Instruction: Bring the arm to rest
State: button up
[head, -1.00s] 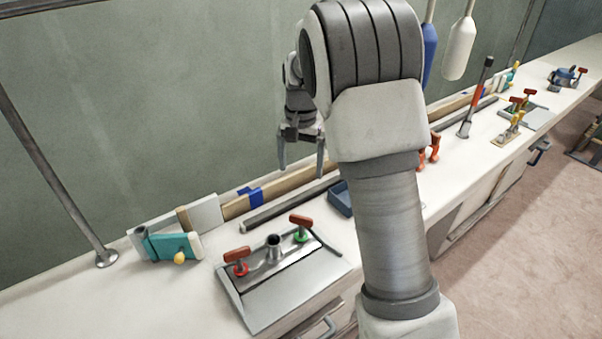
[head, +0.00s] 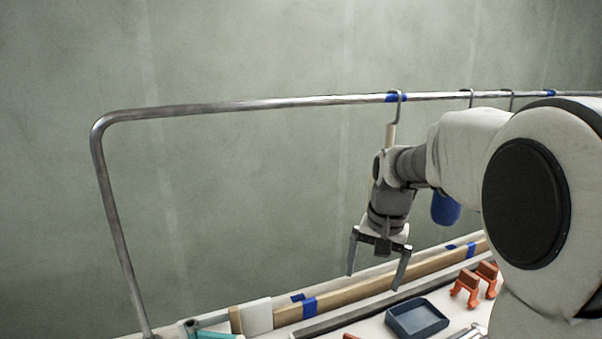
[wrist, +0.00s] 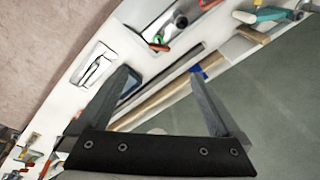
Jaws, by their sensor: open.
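My gripper (head: 377,266) hangs from my bent arm, fingers pointing down, above the back of the white bench. Its two fingers stand apart with nothing between them. In the wrist view my gripper (wrist: 160,90) is also open and empty, with the bench and its tools beyond the fingertips. My arm fills the right side of the head view.
A metal rail (head: 250,105) runs across behind the bench, with hooks and a blue hanging thing (head: 445,208). A wooden batten (head: 350,291) with blue tape, a blue tray (head: 417,318) and orange clamps (head: 466,287) lie on the bench below. The wall is bare.

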jog(key=s+r+n+t, duration=0.2)
jog(key=s+r, duration=0.1)
jog(key=s, duration=0.8)
jog(key=s+r+n+t+p, duration=0.1)
jog(key=s+r+n+t, duration=0.1)
jog(key=s, duration=0.9)
jog(key=shift+s+a+r+n+p, duration=0.2)
jog(key=shift+s+r+n+p, duration=0.1)
jog(key=shift+r, duration=0.15)
jog(key=shift+c, duration=0.2)
